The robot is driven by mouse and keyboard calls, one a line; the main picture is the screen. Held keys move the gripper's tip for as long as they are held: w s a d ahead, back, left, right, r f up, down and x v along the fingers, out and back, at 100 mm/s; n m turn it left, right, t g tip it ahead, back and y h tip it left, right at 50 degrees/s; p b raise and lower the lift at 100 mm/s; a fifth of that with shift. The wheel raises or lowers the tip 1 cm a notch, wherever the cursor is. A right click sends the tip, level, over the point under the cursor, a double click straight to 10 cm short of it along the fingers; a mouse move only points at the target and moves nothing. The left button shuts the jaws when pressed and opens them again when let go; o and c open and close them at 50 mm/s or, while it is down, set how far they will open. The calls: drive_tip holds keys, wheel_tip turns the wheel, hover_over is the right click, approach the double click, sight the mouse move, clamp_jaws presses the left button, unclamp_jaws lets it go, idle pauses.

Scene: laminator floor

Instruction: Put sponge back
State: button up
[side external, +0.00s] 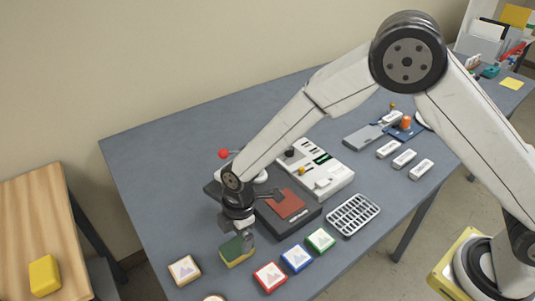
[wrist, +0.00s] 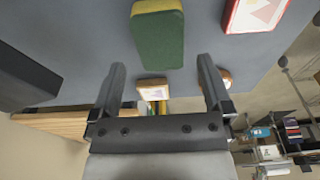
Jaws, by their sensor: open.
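A sponge with a yellow layer and a green layer (side external: 234,254) sits on the grey table near its front left edge, beside my gripper (side external: 246,238). In the wrist view the same sponge (wrist: 158,38) shows its green face, ahead of the gap between my fingers. My gripper (wrist: 161,66) is open, with nothing between the fingers. In the side view the fingers are close above or beside the sponge; I cannot tell whether they touch it. A plain yellow block (side external: 44,275), perhaps another sponge, lies on the wooden table (side external: 28,215) at the left.
A black device with a red-brown pad (side external: 287,205), a metal grid (side external: 353,215) and a pale machine (side external: 325,172) stand behind. The table's back left is clear.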

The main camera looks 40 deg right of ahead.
wheel_tip(320, 180, up, 7)
drive_tip(key=shift+d+r, duration=0.2)
drive_tip(key=shift+d, duration=0.25)
idle(0.4)
drive_tip(key=s+d+r+m+t, duration=0.1)
drive_tip(key=s+d+m, duration=0.3)
drive_tip(key=d+m, duration=0.2)
drive_tip(key=s+d+r+m+h, duration=0.1)
drive_tip(key=s+d+m, duration=0.3)
drive_tip(key=d, duration=0.6)
drive_tip(key=s+d+r+m+t, duration=0.1)
drive_tip(key=s+d+m, duration=0.3)
drive_tip(key=d+m, duration=0.4)
drive_tip(key=shift+s+d+r+t, duration=0.3)
drive_tip(key=shift+d+r, duration=0.2)
drive_tip(key=shift+r, duration=0.05)
